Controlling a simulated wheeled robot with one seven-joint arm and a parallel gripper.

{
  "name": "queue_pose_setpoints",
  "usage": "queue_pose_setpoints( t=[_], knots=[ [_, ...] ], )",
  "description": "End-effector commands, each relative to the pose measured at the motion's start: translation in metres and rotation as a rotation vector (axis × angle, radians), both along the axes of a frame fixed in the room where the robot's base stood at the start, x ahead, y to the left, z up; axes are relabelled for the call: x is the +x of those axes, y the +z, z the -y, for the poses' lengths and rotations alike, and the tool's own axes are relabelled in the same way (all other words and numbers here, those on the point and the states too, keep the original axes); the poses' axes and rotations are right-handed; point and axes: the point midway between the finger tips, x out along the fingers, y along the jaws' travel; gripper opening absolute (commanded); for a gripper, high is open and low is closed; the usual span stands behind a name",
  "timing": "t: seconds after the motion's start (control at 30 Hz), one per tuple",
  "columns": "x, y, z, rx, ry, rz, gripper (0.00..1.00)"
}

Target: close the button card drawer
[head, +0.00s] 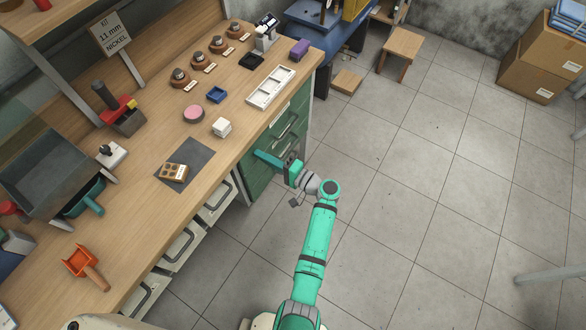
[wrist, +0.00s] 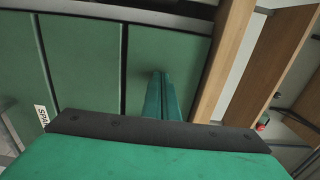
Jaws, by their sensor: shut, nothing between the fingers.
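My gripper (head: 260,156) is shut and empty at the green drawer cabinet (head: 262,180) under the bench's right end. Its teal fingers point left toward the green fronts. In the wrist view, the closed fingers (wrist: 162,92) stand up against a background of green drawer fronts (wrist: 85,65) separated by dark gaps. I cannot tell whether the fingertips touch a front. A white label (wrist: 42,118), partly cut off, reads "SPA". The button card drawer cannot be singled out by a readable label, and part of the green cabinet is hidden by my gripper.
The wooden benchtop (head: 140,215) overhangs the drawers; its edge also shows in the wrist view (wrist: 222,60). White drawers (head: 180,245) with grey handles lie to the left. A white tray (head: 270,88) sits above the green cabinet.

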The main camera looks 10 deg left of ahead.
Motion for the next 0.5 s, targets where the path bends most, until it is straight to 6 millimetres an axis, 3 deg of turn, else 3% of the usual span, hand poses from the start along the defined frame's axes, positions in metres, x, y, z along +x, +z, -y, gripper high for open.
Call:
queue_pose_setpoints(
  t=[0.5],
  knots=[
    [-0.032, -0.001, 0.099, 0.005, -0.007, -0.003, 0.00]
  ],
)
